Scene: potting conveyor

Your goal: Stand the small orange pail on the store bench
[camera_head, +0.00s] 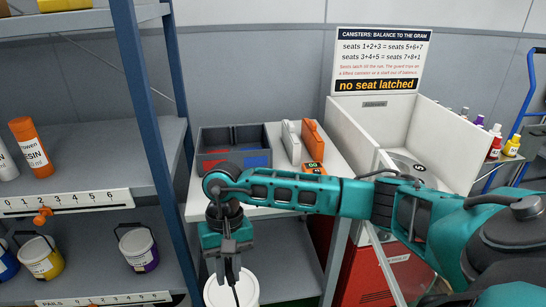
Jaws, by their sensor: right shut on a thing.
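My right gripper (231,272) points down at the lower middle of the head view, its arm coming in from the right. It is shut on a white-topped pail (216,292); a thin dark strip, perhaps its handle, shows below the fingers. The pail's side and any colour band are cut off by the bottom edge, so I cannot tell whether it is orange. A bench (335,160) with a white top stands behind the gripper; I cannot tell if it is the store bench. My left gripper is not in view.
On the bench are a blue-and-red divided bin (236,140) and grey and orange cases (313,140). At left, a blue-posted shelf (100,165) holds bottles and pails, including a purple-banded pail (138,248). A white-walled machine (350,135) stands right of the bench.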

